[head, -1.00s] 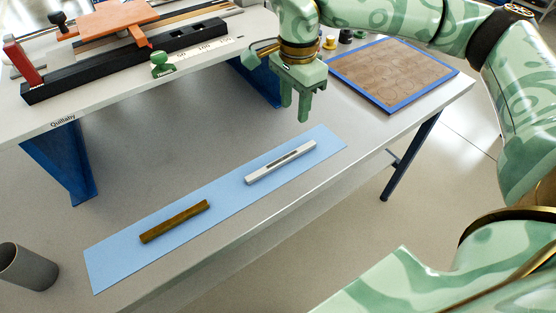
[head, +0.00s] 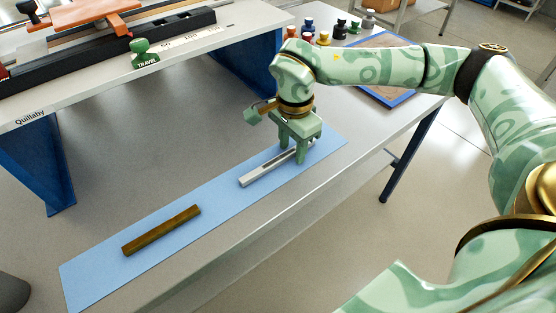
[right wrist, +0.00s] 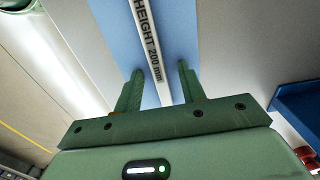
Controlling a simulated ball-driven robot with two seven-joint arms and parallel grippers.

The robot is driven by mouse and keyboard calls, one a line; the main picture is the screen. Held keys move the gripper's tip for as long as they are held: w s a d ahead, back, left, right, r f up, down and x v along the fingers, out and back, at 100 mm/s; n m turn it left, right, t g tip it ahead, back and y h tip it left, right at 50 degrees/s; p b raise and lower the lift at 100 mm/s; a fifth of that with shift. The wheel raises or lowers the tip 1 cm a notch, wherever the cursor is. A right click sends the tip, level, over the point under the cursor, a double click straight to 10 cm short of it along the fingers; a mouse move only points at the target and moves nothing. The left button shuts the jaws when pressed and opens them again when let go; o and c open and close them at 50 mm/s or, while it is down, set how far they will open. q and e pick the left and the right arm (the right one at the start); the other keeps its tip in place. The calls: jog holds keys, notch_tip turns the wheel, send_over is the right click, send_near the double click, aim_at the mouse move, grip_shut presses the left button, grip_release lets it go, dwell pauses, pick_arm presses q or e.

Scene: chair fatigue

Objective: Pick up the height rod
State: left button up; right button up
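In the right wrist view the rod (right wrist: 148,40) shows the print "HEIGHT 200 mm". My right gripper (head: 293,158) is low over the far right part of the rod, hiding some of it. In the right wrist view my gripper's fingers (right wrist: 160,88) are open, one on each side of the rod's line, with gaps beside it. I cannot tell how far the fingertips are above the mat. My left gripper is not in view.
A brown-gold bar (head: 161,230) lies on the same mat at the lower left. A raised white bench (head: 60,100) on blue legs stands behind.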

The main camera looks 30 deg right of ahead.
jog(key=shift+r, duration=0.1)
jog(key=shift+c, duration=0.3)
grip_shut()
jog(key=shift+r, duration=0.1)
